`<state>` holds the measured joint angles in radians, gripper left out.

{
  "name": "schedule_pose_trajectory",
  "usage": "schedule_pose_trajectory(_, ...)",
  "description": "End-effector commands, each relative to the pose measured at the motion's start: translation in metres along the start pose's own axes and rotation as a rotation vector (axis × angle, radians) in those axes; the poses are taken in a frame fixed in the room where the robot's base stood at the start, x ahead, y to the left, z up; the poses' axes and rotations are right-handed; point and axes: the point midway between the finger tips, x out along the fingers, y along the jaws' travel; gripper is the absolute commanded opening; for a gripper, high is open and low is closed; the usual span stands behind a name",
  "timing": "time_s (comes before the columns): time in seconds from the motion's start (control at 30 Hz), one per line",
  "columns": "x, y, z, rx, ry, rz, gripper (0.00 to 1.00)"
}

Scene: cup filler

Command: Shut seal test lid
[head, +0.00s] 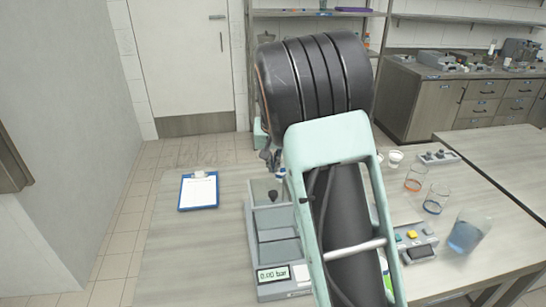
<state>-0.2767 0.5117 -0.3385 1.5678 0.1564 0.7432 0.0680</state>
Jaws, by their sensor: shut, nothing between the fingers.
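The seal tester (260,250) is a grey box on the table at the lower middle, with a display reading 0.00 bar at its front. Its top has pale, glassy panels, and a dark knob (273,197) shows near its back end. I cannot tell which panel is the lid or how far open it stands. My gripper (270,163) is small and dark, shut and empty, at the back end of the tester, above and behind the knob in the picture. My arm hides the tester's right side and part of the gripper.
A blue clipboard (198,191) lies left of the tester. To the right are a button box (416,244), glasses with orange (416,179) and blue bands, a tilted glass of blue liquid (466,236) and white cups (395,158). The front left table is clear.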

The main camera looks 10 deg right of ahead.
Motion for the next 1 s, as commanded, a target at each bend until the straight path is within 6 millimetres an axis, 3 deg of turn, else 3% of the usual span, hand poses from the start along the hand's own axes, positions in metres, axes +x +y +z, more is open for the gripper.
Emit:
schedule_pose_trajectory(0.2,0.044,0.000,0.002,0.000,-0.004,0.000,0.00)
schedule_pose_trajectory(0.57,0.033,-0.001,0.036,-0.001,0.000,-0.002,0.00)
schedule_pose_trajectory(1.0,0.033,-0.001,0.039,0.000,0.001,-0.001,0.00)
